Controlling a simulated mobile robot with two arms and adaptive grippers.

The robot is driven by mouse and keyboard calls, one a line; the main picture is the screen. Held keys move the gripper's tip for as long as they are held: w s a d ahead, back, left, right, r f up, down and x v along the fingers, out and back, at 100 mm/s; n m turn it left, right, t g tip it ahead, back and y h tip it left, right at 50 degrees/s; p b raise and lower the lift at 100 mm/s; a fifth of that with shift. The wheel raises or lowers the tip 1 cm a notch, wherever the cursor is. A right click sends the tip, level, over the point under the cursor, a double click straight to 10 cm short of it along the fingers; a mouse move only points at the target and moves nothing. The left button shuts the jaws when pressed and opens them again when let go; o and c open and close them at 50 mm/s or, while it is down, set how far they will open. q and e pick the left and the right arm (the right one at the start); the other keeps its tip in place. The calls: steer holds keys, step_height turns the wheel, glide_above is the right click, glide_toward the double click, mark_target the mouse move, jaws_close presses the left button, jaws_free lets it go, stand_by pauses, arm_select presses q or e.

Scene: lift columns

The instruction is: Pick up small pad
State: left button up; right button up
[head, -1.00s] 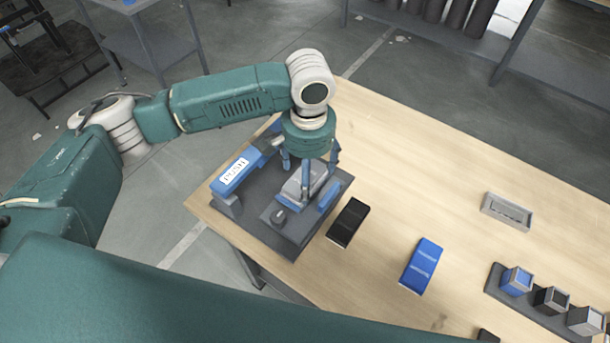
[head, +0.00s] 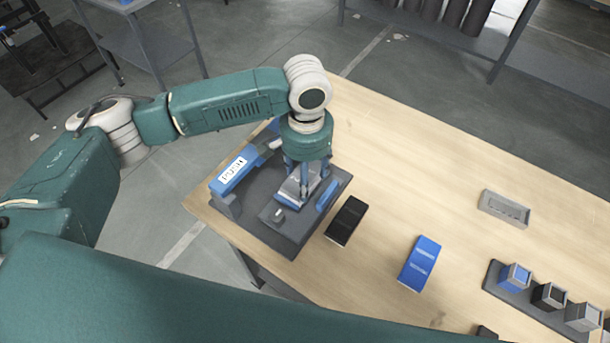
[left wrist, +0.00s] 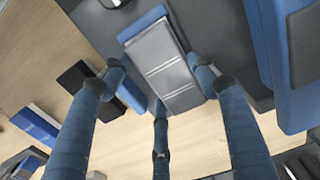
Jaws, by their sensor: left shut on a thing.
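The grey pad (head: 291,189), with pale lines on its top, sits in a dark fixture (head: 255,226) at the table's left end. It also shows in the left wrist view (left wrist: 162,68), with a blue part under its far edge. My left gripper (head: 300,187) points down over the fixture, its blue fingers shut on the grey pad. In the left wrist view, fingers (left wrist: 158,80) lie on both sides of the pad and one at its near end. The pad's underside is hidden. My right gripper is not in view.
A blue lever marked PUSH (head: 234,173) runs along the fixture's left side. A black pad (head: 346,220) and a blue pad (head: 419,263) lie to the right. Farther right are a grey tray (head: 504,208) and a dark rack (head: 497,281) with small blocks.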

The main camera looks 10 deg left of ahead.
arm_select(q)
steer(key=shift+w+r, duration=0.1)
steer(key=shift+r, duration=0.25)
step_height(320, 180, up, 26)
steer(key=p, duration=0.7)
steer(key=shift+r, duration=0.15)
stand_by(0.9)
